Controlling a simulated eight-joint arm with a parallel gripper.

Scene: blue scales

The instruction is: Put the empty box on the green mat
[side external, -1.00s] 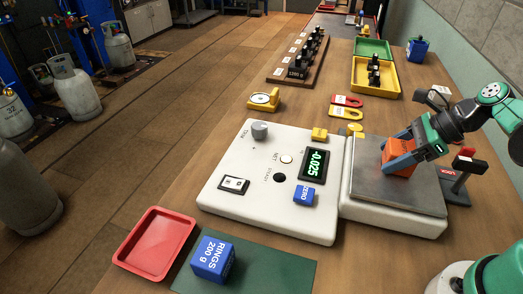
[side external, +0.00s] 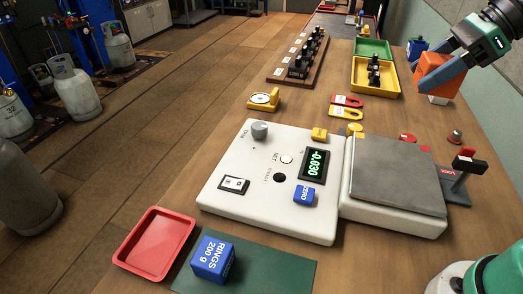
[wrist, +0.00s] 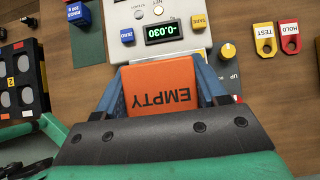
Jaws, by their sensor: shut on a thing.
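The orange empty box (side external: 440,80) is held in the air at the upper right of the side external view. In the wrist view it shows the word EMPTY (wrist: 160,88). My gripper (side external: 420,72) is shut on it, with a blue finger on either side. The dark green mat (side external: 275,265) lies at the near edge of the table, far from the gripper. A blue box marked RINGS 200 g (side external: 213,259) stands on the mat's left part. The mat to its right is bare.
The scale's metal plate (side external: 398,175) is bare. Its white console (side external: 270,215) reads -0.030 and stands between plate and mat. A red tray (side external: 155,244) is left of the mat. A lever marked LOCK (side external: 467,165) stands right of the plate.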

